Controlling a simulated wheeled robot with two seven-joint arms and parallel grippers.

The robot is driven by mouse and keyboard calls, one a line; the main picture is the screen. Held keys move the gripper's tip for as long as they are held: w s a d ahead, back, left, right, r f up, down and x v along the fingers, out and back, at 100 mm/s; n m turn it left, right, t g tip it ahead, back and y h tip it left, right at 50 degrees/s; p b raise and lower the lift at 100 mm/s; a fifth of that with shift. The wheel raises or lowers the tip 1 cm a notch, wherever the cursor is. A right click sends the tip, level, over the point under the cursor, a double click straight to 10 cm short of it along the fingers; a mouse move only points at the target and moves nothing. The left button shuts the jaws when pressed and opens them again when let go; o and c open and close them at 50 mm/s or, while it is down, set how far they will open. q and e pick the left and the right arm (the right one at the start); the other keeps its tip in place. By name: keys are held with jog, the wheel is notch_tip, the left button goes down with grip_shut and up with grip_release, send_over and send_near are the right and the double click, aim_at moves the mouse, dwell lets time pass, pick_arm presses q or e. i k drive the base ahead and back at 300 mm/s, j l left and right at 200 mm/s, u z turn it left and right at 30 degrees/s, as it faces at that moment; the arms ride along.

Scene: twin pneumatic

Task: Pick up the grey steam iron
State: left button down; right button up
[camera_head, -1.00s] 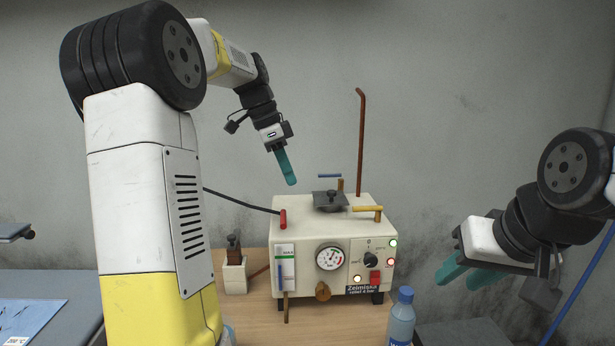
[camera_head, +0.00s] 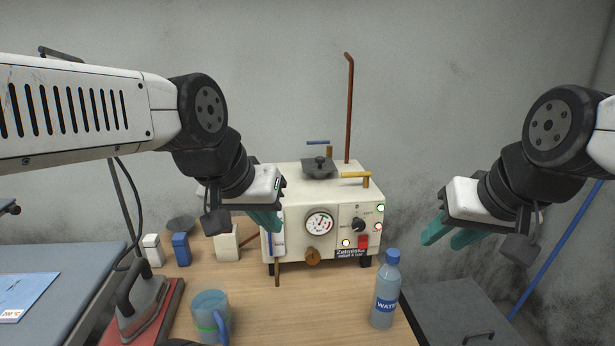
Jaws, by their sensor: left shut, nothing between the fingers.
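The grey steam iron (camera_head: 147,302) stands on a red pad (camera_head: 165,320) at the lower left, with its dark handle upward and a cord rising from it. My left gripper (camera_head: 266,221) is shut and empty. It hangs in front of the white steam generator (camera_head: 335,202), above and to the right of the iron and clear of it. My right gripper (camera_head: 449,233) is open and empty, in the air to the right of the generator.
A blue mug (camera_head: 209,312) stands just right of the iron. A water bottle (camera_head: 386,295) stands in front of the generator. Small blocks, a blue one (camera_head: 181,250) among them, stand behind the iron. An ironing board (camera_head: 60,270) lies at the left.

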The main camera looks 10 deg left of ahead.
aim_at(140, 299)
jog(key=u, duration=1.85)
jog(key=i+j+u, duration=0.1)
jog(key=i+j, duration=0.2)
jog(key=j, duration=0.15)
jog(key=i+j+u, duration=0.1)
jog(key=i+j, duration=0.15)
jog(key=j, duration=0.25)
